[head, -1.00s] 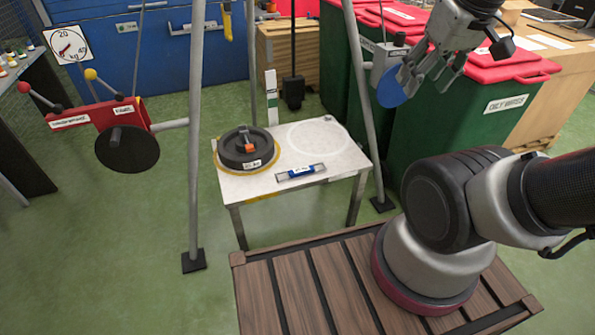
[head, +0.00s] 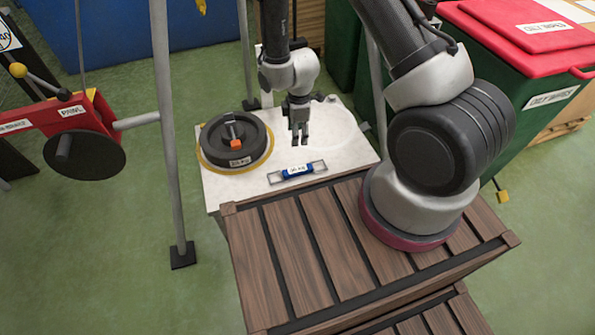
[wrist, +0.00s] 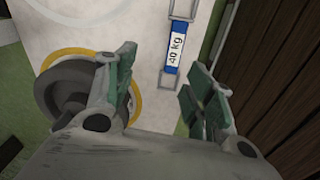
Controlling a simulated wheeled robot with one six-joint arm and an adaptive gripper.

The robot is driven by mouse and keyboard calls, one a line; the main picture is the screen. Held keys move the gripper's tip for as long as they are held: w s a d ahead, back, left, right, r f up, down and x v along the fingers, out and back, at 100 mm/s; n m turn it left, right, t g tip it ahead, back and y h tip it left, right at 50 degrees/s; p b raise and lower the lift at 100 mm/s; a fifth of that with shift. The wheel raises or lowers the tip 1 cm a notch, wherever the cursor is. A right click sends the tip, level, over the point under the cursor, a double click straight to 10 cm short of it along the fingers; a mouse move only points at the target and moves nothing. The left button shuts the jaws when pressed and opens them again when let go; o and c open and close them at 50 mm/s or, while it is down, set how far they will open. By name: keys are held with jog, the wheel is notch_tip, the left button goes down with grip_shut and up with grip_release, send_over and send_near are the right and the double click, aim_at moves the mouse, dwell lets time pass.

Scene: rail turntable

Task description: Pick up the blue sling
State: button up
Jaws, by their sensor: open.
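The blue sling (head: 298,171) lies flat on the front part of the white table (head: 225,187), with a white label and a grey metal loop at each end. In the wrist view the sling (wrist: 171,57) shows a "40 kg" label and lies ahead of the fingers, nearer the right one. My gripper (head: 300,143) points down over the table, behind the sling in the head view and apart from it. In the wrist view my gripper (wrist: 160,85) is open and empty, its two green-padded fingers wide apart.
A black round weight (head: 236,145) with an orange part sits on a yellow ring at the table's left. A grey frame leg (head: 165,130) and a red winch box (head: 60,115) stand further left. My wooden slatted deck (head: 285,245) is close in front of the table.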

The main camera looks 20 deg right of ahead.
jog(key=n, duration=0.2)
send_over(298, 169)
notch_tip(298, 169, down, 7)
jog(key=shift+w+d, duration=0.1)
jog(key=shift+d, duration=0.05)
jog(key=f, duration=0.7)
jog(key=shift+a+f, duration=0.2)
jog(key=shift+f, duration=0.2)
grip_shut()
